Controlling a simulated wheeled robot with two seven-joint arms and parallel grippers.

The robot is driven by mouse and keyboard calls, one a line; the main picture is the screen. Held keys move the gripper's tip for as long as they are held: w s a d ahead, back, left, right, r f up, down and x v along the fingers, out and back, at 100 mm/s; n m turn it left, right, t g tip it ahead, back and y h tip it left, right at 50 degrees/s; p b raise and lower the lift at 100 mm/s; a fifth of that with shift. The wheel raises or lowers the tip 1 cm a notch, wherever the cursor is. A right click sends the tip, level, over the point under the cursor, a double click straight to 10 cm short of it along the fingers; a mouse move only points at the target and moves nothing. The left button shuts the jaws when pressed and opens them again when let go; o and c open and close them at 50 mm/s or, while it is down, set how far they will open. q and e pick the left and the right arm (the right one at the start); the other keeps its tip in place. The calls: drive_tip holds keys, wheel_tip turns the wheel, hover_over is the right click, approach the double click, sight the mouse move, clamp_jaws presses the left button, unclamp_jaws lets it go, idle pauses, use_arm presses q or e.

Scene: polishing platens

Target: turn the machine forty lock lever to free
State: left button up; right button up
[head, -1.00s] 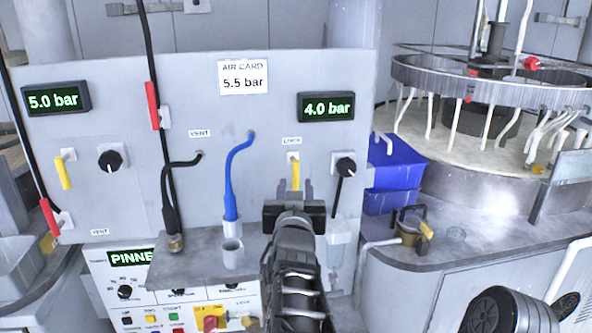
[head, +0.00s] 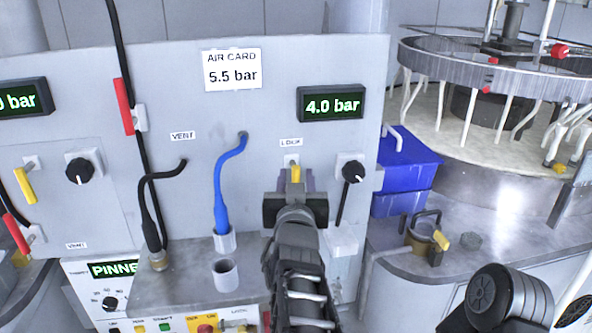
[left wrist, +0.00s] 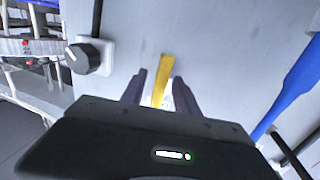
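The yellow lock lever (head: 296,174) hangs down below the "LOCK" label on the grey panel, under the "4.0 bar" display (head: 331,104). My left gripper (head: 296,184) is in front of it and hides its lower part in the head view. In the left wrist view the lever (left wrist: 162,78) stands between the two dark fingers of my left gripper (left wrist: 160,90). The fingers are open, with a gap visible on each side of the lever near its end. My right gripper is not in view.
A black knob (head: 352,172) sits just right of the lever. A blue hose (head: 222,185) runs down left of it into a cup. A grey shelf (head: 190,275) juts out below. Blue bins (head: 405,170) and a round polishing machine (head: 480,135) stand to the right.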

use_arm(q)
drive_tip(key=shift+s+r, duration=0.1)
drive_tip(key=shift+s, duration=0.05)
clamp_jaws()
idle(0.5)
